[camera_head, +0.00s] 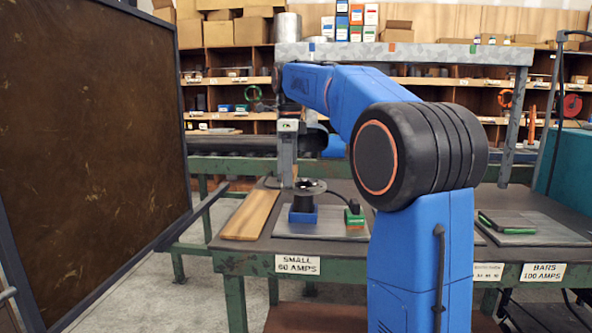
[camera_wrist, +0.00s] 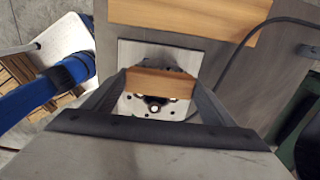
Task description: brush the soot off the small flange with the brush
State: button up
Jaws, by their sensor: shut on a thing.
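My gripper (camera_wrist: 160,84) is shut on a wooden block, which looks like the brush's handle (camera_wrist: 162,78). Its bristles are hidden in the wrist view. The small flange (camera_head: 311,187) is a dark, spool-shaped piece standing upright on a blue block (camera_head: 303,215). In the wrist view a pale piece with dark round spots shows just below the handle; I cannot tell whether it is the flange. Contact between brush and flange cannot be told.
A wooden board (camera_head: 250,215) lies left of the flange on the green-framed bench (camera_head: 228,257). A green block with a black knob (camera_head: 355,214) stands right of it on the metal plate (camera_head: 343,233). A large dark panel (camera_head: 90,150) stands at the left.

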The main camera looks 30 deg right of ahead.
jog(key=shift+w+a, duration=0.1)
jog(key=shift+a, duration=0.05)
jog(key=shift+s+d, duration=0.8)
jog(key=shift+d, duration=0.4)
jog(key=shift+s+d, duration=0.85)
jog(key=shift+d, duration=0.3)
jog(key=shift+s+d, duration=0.8)
jog(key=shift+d, duration=0.4)
jog(key=shift+w+a, duration=0.8)
jog(key=shift+a, duration=0.4)
jog(key=shift+w+a, duration=0.85)
jog(key=shift+a, duration=0.3)
jog(key=shift+w+a, duration=0.8)
jog(key=shift+a, duration=0.4)
jog(key=shift+s+d+r, duration=0.1)
jog(key=shift+s+d, duration=0.35)
jog(key=shift+d, duration=0.15)
jog(key=shift+s+d, duration=0.4)
jog(key=shift+d, duration=0.2)
jog(key=shift+s+d, duration=0.1)
jog(key=shift+s+d+f, duration=0.1)
jog(key=shift+s+d, duration=0.4)
jog(key=shift+d, duration=0.25)
jog(key=shift+s+d+f, duration=0.1)
jog(key=shift+s+d, duration=0.4)
jog(key=shift+d, duration=0.25)
jog(key=shift+s+d, duration=0.5)
jog(key=shift+d, duration=0.25)
jog(key=shift+r, duration=0.1)
